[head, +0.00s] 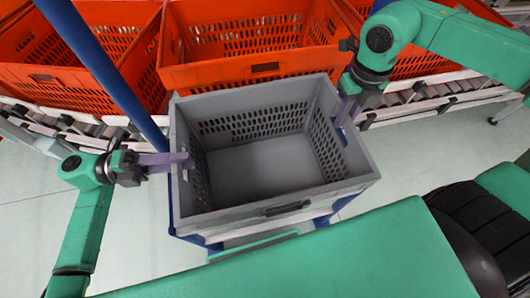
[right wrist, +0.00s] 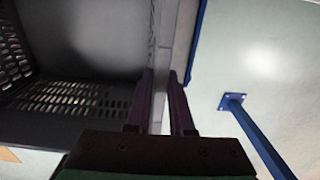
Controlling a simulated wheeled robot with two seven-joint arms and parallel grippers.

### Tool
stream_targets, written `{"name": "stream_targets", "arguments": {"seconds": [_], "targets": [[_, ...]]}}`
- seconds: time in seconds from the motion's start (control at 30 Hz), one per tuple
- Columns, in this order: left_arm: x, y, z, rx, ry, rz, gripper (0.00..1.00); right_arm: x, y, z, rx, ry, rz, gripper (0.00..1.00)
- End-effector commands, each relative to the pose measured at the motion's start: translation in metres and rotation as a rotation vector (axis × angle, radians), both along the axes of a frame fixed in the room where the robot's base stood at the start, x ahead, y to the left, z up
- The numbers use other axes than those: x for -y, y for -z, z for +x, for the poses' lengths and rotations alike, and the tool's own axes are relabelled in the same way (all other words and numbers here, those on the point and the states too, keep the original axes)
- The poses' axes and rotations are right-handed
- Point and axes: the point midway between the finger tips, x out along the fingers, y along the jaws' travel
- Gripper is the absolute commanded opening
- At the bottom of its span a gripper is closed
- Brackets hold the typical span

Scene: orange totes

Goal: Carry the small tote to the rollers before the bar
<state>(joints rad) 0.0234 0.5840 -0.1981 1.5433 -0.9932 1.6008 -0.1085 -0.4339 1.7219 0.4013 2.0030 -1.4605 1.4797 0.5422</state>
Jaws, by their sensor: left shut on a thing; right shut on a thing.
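The small tote is an empty grey crate (head: 262,212) with slotted walls, in the middle of the head view. My left gripper (head: 180,160) is shut on its left wall. My right gripper (head: 345,108) is shut on its right wall near the far corner; in the right wrist view the purple fingers (right wrist: 163,98) straddle the tote's rim (right wrist: 160,60). The rollers (head: 408,102) run across behind the tote, partly hidden by orange totes. A blue bar (head: 105,70) slants across the upper left, in front of the orange totes.
Large orange totes (head: 245,70) stand in a row on the rollers at the back. A blue-edged stand with a pale top (head: 260,232) shows below the grey tote; I cannot tell whether they touch. Pale floor (head: 30,215) lies open on both sides.

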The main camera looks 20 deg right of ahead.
Motion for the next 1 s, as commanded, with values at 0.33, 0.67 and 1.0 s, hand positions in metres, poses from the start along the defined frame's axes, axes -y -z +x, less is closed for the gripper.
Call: {"name": "stream_targets", "arguments": {"seconds": [0.33,0.67,1.0], "targets": [[-0.0005,0.0011,0.0,-0.001,-0.001,0.003,0.0,0.0014,-0.0001,0.0004,0.001,0.002,-0.005,0.0],[-0.0006,0.0013,0.0,-0.001,-0.001,0.004,0.0,0.0017,0.0,0.0005,0.001,0.003,-0.006,0.0],[-0.0008,-0.0082,0.0001,-0.001,-0.001,0.002,0.0,0.0019,-0.0091,0.0009,0.002,0.003,-0.006,0.0]]}}
